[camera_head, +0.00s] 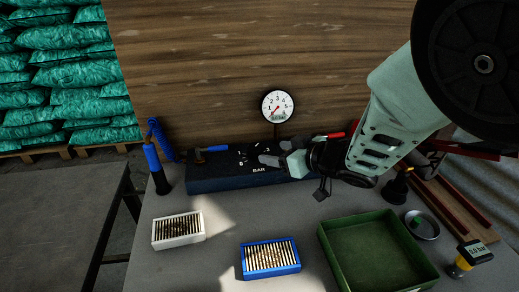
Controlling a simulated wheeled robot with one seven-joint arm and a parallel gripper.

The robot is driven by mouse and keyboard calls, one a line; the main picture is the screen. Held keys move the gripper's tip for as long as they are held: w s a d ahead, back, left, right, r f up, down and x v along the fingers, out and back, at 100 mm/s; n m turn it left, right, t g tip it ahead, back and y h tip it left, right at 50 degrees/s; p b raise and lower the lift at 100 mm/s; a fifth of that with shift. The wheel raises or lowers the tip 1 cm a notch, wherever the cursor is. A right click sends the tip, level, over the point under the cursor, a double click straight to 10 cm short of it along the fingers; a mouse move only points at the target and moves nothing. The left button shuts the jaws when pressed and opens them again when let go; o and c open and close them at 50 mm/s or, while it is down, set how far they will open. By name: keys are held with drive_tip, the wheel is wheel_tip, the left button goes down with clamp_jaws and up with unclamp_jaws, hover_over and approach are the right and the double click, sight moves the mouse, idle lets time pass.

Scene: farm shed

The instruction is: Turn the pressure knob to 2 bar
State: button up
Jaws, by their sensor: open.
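A dark control block (215,180) lies along the back of the bench, with white scale marks and the word BAR on it. The pressure knob itself is hidden or not distinguishable at my fingers. My gripper (268,160) is open at the scale, its fingers reaching in from the right; I cannot tell whether they touch the knob. A round white gauge (277,105) stands behind, its red needle pointing to the lower left, near the low end. The small readout under its dial is too small to read surely.
A valve with a blue handle (217,148) sits left of the scale, and a blue and black pump (157,165) beyond it. In front are a white cartridge box (178,246), a blue one (271,274) and a green tray (335,262). A yellow-based display (474,251) stands right.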

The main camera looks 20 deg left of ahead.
sight(259, 149)
drive_tip(key=x, duration=0.7)
drive_tip(key=shift+w+a, duration=0.1)
drive_tip(key=shift+a, duration=0.05)
drive_tip(key=c, duration=1)
